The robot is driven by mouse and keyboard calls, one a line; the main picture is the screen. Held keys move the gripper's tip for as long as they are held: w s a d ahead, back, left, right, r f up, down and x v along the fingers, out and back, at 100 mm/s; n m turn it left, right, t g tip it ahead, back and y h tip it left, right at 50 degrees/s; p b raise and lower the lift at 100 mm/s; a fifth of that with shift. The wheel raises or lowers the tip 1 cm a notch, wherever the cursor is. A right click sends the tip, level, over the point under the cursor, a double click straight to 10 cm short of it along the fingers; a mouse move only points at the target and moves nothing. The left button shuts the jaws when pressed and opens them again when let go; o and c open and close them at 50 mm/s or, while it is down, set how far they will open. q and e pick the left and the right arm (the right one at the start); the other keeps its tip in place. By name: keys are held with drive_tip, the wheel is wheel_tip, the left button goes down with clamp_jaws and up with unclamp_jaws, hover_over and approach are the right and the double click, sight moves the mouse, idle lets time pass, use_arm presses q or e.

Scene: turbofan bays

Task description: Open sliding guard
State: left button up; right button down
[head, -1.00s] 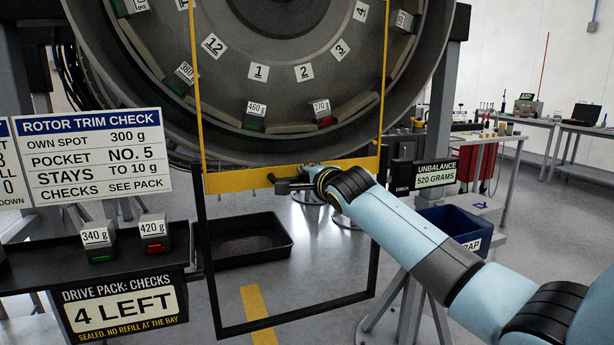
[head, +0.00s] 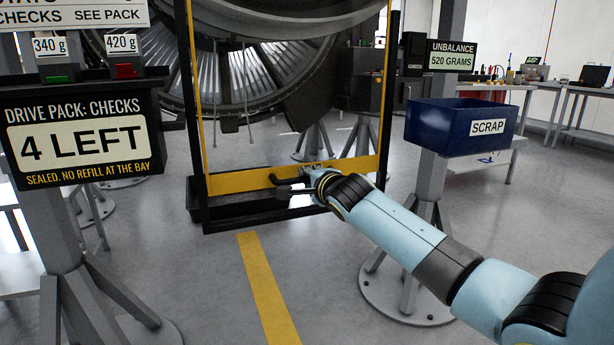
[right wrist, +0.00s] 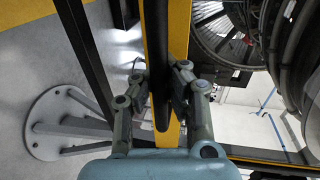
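The sliding guard has thin yellow side rails and a wide yellow bottom bar (head: 235,180). It stands in a black frame in front of the turbofan, and its bottom bar is low, a little above the frame's bottom. A dark handle (right wrist: 161,75) runs along the bar. My right gripper (head: 298,186) is at the middle of the bar. In the right wrist view its fingers (right wrist: 159,92) lie on both sides of the handle and appear closed on it. The exact contact is partly hidden. My left gripper is in neither current view.
A blue scrap bin (head: 462,127) stands on the right beside a grey post. The drive pack sign (head: 82,142) and its stand are close on the left. A black tray (head: 215,207) sits low behind the frame. The floor in front is clear, with a yellow stripe (head: 266,285).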

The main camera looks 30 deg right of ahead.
use_arm(q)
drive_tip(key=shift+w+a+f+b, duration=0.4)
drive_tip(key=shift+w+f+b, duration=0.05)
drive_tip(key=shift+f+b, duration=0.15)
drive_tip(key=shift+w+a+f+b, duration=0.35)
drive_tip(key=shift+w+f+b, duration=0.1)
drive_tip(key=shift+f+b, duration=0.15)
use_arm(e)
drive_tip(key=shift+s+f, duration=0.15)
drive_tip(key=shift+f, duration=2.15)
drive_tip(key=c, duration=2)
unclamp_jaws()
drive_tip(key=o, duration=0.4)
drive_tip(key=shift+s+r, duration=0.2)
drive_tip(key=shift+r, duration=0.1)
drive_tip(key=shift+o, duration=1.4)
use_arm(q)
drive_tip(key=shift+s, duration=0.1)
use_arm(e)
drive_tip(key=shift+o, duration=0.2)
drive_tip(key=shift+w, duration=0.15)
drive_tip(key=shift+r, duration=0.1)
use_arm(q)
drive_tip(key=shift+d, duration=0.1)
use_arm(e)
drive_tip(key=shift+a, duration=0.1)
